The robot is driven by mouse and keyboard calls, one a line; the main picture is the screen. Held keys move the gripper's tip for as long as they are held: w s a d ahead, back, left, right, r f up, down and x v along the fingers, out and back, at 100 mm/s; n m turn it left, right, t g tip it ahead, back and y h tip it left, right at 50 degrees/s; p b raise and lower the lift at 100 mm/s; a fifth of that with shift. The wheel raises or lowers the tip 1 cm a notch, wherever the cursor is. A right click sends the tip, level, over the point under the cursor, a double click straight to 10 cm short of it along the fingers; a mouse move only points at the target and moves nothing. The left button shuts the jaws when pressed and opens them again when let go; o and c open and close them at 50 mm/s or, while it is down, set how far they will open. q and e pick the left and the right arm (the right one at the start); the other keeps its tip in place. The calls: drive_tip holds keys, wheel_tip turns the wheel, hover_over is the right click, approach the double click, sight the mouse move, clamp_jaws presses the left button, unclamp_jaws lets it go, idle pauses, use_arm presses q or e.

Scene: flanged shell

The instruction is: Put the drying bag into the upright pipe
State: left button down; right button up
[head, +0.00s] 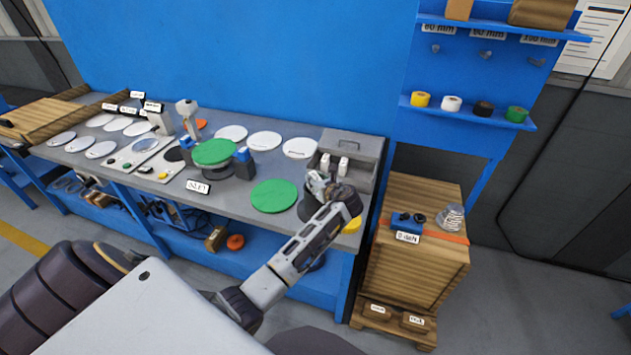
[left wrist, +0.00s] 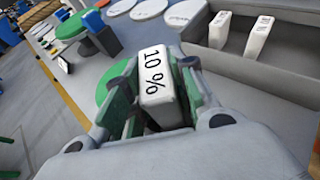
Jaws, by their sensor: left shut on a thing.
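My left gripper (head: 318,182) is above the right end of the workbench, just in front of a grey bin. In the left wrist view, its green-padded fingers (left wrist: 152,95) are shut on a white drying bag (left wrist: 154,72) marked "10 %". In the head view the gripper largely hides this bag. A dark round body (head: 305,208), possibly the upright pipe, stands on the bench under and behind my gripper; its opening is hidden. My right gripper is not in view.
The grey bin (head: 360,148) holds two more white bags (head: 342,165). A green disc (head: 274,196) lies left of my gripper. Another green disc (head: 214,152) sits raised on a dark body. White discs (head: 264,140) line the back. A wooden crate (head: 412,260) stands at right.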

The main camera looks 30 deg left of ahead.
use_arm(q)
drive_tip(key=c, duration=1.1)
unclamp_jaws()
drive_tip(key=shift+s+d, duration=0.1)
drive_tip(key=shift+d, duration=0.05)
drive_tip(key=v, duration=1.1)
drive_tip(key=shift+d+r, duration=0.2)
drive_tip(key=shift+d, duration=0.05)
drive_tip(key=shift+s, duration=0.15)
